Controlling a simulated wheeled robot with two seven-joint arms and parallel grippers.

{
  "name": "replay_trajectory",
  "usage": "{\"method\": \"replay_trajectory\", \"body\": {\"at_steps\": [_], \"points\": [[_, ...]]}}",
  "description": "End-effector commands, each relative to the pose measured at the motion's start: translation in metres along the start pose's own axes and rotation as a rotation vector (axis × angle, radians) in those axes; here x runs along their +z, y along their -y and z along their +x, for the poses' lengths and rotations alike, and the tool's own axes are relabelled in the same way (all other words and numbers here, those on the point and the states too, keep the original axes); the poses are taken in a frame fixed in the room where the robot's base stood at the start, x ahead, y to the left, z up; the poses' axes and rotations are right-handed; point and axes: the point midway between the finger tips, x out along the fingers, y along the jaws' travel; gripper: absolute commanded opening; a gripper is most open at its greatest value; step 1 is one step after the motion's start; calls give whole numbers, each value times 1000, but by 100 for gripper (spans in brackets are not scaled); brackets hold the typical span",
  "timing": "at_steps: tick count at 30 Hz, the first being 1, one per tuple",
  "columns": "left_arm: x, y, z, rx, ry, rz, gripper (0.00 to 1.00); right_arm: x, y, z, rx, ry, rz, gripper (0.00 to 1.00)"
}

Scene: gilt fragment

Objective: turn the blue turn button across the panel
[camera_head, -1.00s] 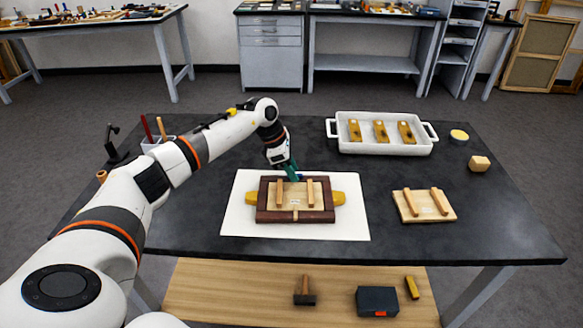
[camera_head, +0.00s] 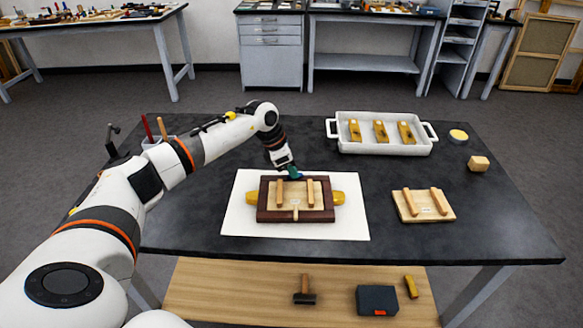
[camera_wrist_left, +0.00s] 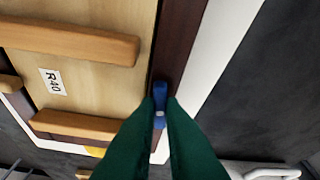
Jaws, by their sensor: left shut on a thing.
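The blue turn button (camera_wrist_left: 160,91) shows in the left wrist view on the dark brown frame (camera_wrist_left: 174,48), beside the edge of the pale panel (camera_wrist_left: 100,20) labelled R40. My left gripper (camera_wrist_left: 160,108) has green fingers, one on each side of the button, shut on it. In the head view the left gripper (camera_head: 295,173) is at the far edge of the frame (camera_head: 296,216) and mostly hides the button. The panel (camera_head: 296,190) with two wooden bars lies inside the frame. I cannot tell whether the button reaches over the panel. My right gripper is not in view.
The frame lies on a white sheet (camera_head: 236,217) with yellow pieces (camera_head: 339,198) at its sides. A second barred panel (camera_head: 424,211) lies to the right. A white tray (camera_head: 384,147) with several yellow pieces stands behind. The dark table (camera_head: 480,225) is clear at front right.

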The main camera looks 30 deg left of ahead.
Motion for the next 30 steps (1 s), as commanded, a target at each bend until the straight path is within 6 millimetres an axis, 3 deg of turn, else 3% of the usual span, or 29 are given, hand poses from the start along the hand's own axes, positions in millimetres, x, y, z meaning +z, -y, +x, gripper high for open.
{"method": "replay_trajectory", "body": {"at_steps": [15,30], "points": [[-2,-5,0,-185,-2,-442,0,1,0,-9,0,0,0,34],[-4,-9,4,-362,-2,-873,0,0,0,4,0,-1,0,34]]}}
